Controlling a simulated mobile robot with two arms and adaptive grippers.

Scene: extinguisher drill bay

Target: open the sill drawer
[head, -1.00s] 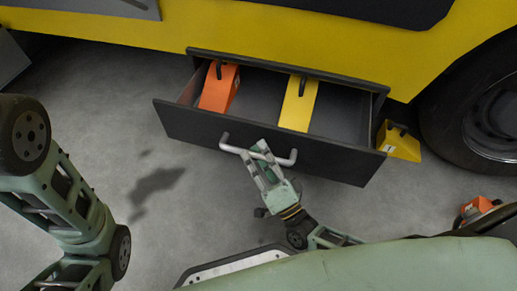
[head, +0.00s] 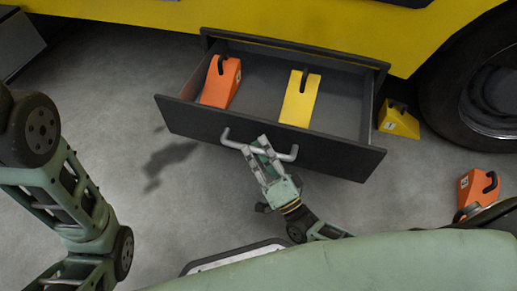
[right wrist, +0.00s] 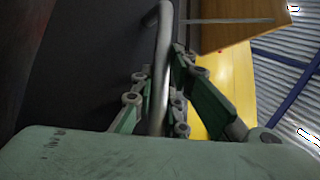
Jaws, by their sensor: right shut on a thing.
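The sill drawer (head: 215,128) is a dark grey drawer pulled well out from under the yellow vehicle body in the head view. Its inside floor shows. A silver bar handle (head: 233,144) crosses its front. My right gripper (head: 261,146) is shut on the handle near its middle. In the right wrist view the handle (right wrist: 160,75) runs between the fingers of the right gripper (right wrist: 158,100). An orange wedge chock (head: 219,90) and a yellow wedge chock (head: 297,105) lie inside the drawer. My left gripper is outside the head view; only the left arm shows at the left.
A yellow chock (head: 397,122) stands on the floor right of the drawer, beside a black tire (head: 470,110). An orange chock (head: 473,190) is at the lower right. The grey floor (head: 100,110) left of the drawer is clear.

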